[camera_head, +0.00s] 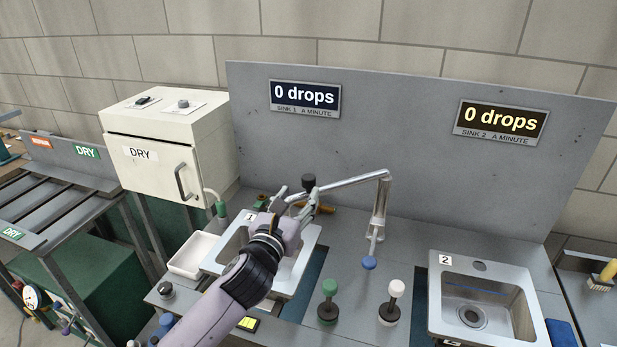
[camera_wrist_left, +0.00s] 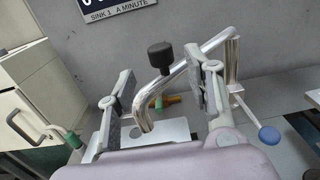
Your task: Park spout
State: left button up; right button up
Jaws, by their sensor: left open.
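The chrome spout (camera_head: 345,183) reaches left from its post (camera_head: 380,210) to above sink 1 (camera_head: 304,262). In the left wrist view the spout (camera_wrist_left: 188,67) bends down at its near end. A black knob (camera_head: 308,181) stands up by the spout; it also shows in the wrist view (camera_wrist_left: 160,57). My left gripper (camera_head: 295,200) is open over sink 1. In the wrist view its fingers (camera_wrist_left: 160,97) stand apart on either side of the spout's bent end. I cannot tell whether either finger touches it. My arm hides part of sink 1. My right gripper is not in view.
Sink 2 (camera_head: 510,307) is at the right. A blue-tipped lever (camera_head: 369,262), a green knob (camera_head: 329,288) and a white knob (camera_head: 396,288) stand between the sinks. Signs on the back panel (camera_head: 400,120) read 0 drops. A DRY box (camera_head: 150,155) and white tray (camera_head: 183,268) are left.

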aim_at(306, 184)
pick_arm(q)
jog(key=p+x, duration=0.1)
jog(key=x, duration=0.6)
jog(key=shift+w+d, duration=0.1)
jog(key=shift+w, duration=0.15)
grip_shut()
dwell(0.4)
dwell(0.3)
